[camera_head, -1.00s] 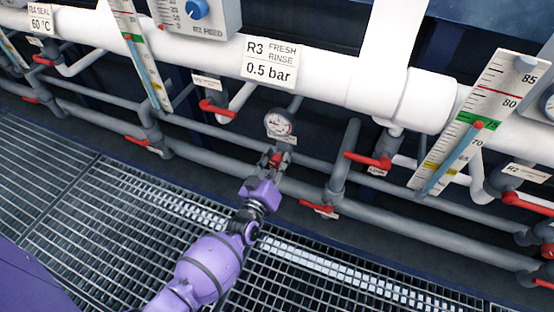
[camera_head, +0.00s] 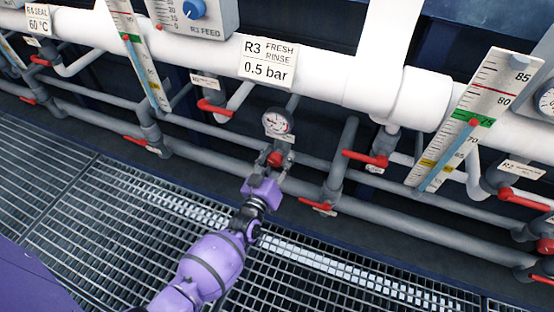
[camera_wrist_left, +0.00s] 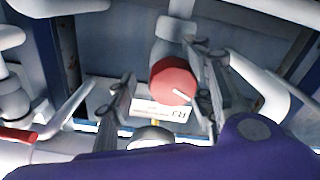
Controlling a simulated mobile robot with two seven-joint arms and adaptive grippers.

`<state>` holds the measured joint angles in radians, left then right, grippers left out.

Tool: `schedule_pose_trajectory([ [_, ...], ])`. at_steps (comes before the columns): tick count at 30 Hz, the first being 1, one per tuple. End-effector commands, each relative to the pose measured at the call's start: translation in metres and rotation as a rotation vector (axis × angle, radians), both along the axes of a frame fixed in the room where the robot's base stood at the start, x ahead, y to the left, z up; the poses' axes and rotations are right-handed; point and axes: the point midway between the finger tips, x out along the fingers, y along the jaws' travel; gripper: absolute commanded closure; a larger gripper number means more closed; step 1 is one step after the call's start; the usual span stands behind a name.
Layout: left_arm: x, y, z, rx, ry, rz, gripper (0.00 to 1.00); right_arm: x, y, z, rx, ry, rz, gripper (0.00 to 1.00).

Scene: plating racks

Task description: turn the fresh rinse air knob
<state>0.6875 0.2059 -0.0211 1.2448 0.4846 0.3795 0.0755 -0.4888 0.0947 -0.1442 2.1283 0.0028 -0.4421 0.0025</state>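My left gripper (camera_head: 274,168) is at the knob. In the wrist view its two fingers (camera_wrist_left: 162,72) stand apart on either side of the knob, the right finger nearer to it. Contact with the knob cannot be made out. The right gripper is out of view.
Red-handled valves (camera_head: 366,159) stand on both sides of the knob, with another (camera_head: 317,206) low at the right. Grey pipes and a thick white pipe (camera_head: 320,80) run across behind. A metal grating floor (camera_head: 110,220) lies open in front.

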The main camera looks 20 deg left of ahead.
Motion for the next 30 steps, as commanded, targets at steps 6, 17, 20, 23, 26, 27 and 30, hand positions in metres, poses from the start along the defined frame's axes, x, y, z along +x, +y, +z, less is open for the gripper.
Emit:
schedule_pose_trajectory([
  [6,0.000,0.003,-0.001,0.001,0.001,0.004,0.54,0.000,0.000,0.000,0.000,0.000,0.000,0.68],
  [17,-0.032,0.005,-0.004,0.002,0.006,0.005,0.54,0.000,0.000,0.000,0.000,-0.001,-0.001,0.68],
  [20,-0.054,0.006,-0.004,0.001,0.007,0.005,0.54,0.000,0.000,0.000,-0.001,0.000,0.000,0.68],
  [23,-0.075,0.006,-0.003,0.001,0.005,0.004,0.54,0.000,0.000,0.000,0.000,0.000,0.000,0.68],
  [26,-0.094,0.006,-0.003,0.001,0.004,0.004,0.54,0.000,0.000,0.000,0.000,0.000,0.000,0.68],
  [27,-0.100,0.006,-0.002,0.002,0.003,0.003,0.54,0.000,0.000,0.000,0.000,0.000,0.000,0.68],
  [30,-0.112,0.006,-0.002,0.001,0.003,0.002,0.54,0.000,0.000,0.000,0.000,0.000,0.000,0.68],
])
